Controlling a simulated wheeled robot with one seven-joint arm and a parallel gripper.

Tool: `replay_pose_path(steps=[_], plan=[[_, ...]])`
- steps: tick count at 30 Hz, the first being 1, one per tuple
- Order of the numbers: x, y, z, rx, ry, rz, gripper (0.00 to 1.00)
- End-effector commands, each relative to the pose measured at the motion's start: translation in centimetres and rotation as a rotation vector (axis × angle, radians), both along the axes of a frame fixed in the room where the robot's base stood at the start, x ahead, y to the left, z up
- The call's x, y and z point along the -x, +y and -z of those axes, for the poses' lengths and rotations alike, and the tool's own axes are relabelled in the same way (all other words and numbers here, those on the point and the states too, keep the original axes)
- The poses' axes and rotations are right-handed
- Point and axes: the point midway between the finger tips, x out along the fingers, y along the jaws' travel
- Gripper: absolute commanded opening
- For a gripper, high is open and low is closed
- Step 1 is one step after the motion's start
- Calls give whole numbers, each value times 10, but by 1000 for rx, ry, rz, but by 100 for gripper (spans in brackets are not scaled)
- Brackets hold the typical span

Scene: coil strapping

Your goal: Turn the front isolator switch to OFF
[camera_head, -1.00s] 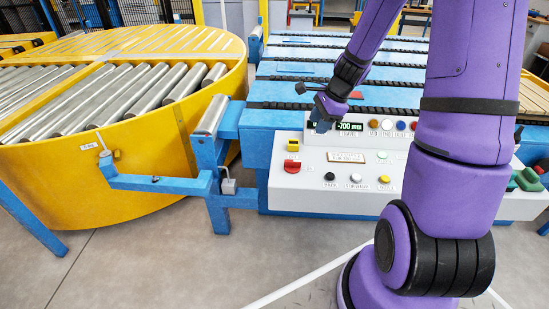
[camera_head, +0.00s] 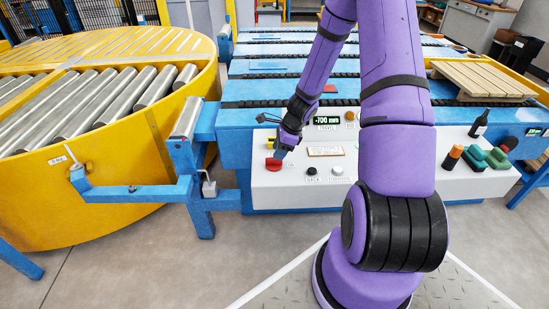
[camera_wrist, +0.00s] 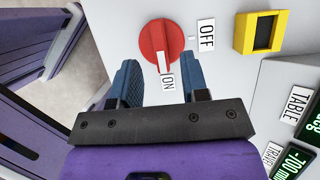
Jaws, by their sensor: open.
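The red round isolator switch (camera_wrist: 160,45) is on the light panel face, with an OFF label (camera_wrist: 206,36) beside it and an ON label (camera_wrist: 167,82) close by. Its white-marked end points toward ON. It also shows in the head view (camera_head: 273,164) at the panel's left end. My gripper (camera_wrist: 158,84) is open, its two blue fingers apart with the ON label between them. The knob is just beyond the fingertips, with nothing between the fingers gripping it. In the head view my gripper (camera_head: 281,152) is right above the switch and its fingers are hard to make out.
A yellow-framed part (camera_wrist: 262,32) sits near the switch. The panel (camera_head: 325,196) also carries black and white buttons and a -700 mm display (camera_head: 327,120). A yellow roller turntable (camera_head: 100,170) is on the left.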

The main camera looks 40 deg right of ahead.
Motion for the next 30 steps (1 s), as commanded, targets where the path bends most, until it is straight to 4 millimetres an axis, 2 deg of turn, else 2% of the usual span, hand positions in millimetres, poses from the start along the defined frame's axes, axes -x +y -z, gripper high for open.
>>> replay_pose_path(steps=[3, 9, 21, 22, 27, 30], plan=[[-3, 5, 15, -2, 1, 1, 42], [-7, 11, 31, -2, 1, 1, 42], [-9, 12, 36, 1, -1, 0, 42], [-9, 12, 36, 1, -1, 0, 39], [-9, 12, 36, 1, -1, 0, 0], [-9, 12, 36, 1, -1, 0, 0]])
